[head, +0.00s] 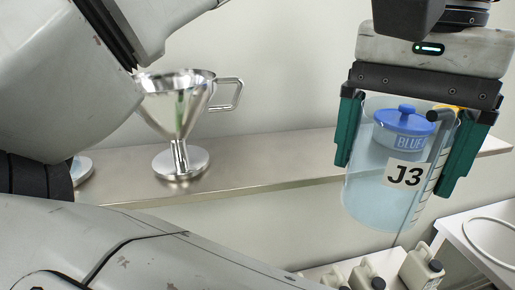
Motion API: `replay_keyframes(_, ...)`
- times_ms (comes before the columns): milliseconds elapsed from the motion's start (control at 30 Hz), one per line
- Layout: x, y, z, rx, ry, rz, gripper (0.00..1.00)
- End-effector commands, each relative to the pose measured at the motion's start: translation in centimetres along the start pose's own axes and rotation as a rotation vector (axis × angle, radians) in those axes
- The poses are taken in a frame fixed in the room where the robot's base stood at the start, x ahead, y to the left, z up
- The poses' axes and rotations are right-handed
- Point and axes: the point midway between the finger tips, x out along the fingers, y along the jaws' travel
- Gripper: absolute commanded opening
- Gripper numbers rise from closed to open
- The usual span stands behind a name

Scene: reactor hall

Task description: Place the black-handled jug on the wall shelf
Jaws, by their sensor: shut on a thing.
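A clear jug (372,190) labelled J3, with a scale on its side, hangs upright in my gripper (399,172). The gripper's two green fingers are shut on opposite sides of the jug. A dark handle (440,135) shows at the jug's right, partly covered by the right finger. The wall shelf (262,160) is a metal ledge running across the view. The jug overlaps the shelf's right part in the picture, and its base shows below the shelf's front edge. Whether it is in front of the shelf or over it, I cannot tell.
A metal funnel-shaped vessel (180,110) with a handle stands on the shelf's left part. A blue-lidded thing (403,122) marked BLUE shows through the jug. The shelf between vessel and jug is bare. Several pale bottles (420,268) stand below at right.

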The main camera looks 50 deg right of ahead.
Motion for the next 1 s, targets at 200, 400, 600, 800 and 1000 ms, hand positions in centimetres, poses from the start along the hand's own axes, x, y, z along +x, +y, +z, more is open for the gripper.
replay_keyframes(200, -3.5, 2.6, 0.5, 0.161, -0.002, 0.0, 0.52)
replay_keyframes(400, -4.1, 0.9, -1.6, 0.177, -0.002, 0.005, 0.52)
replay_keyframes(600, -4.2, -2.5, -5.2, 0.176, -0.002, 0.005, 0.52)
replay_keyframes(800, -4.1, -5.9, -8.6, 0.175, -0.001, 0.005, 0.52)
replay_keyframes(1000, -4.0, -8.9, -11.7, 0.174, -0.002, 0.003, 0.52)
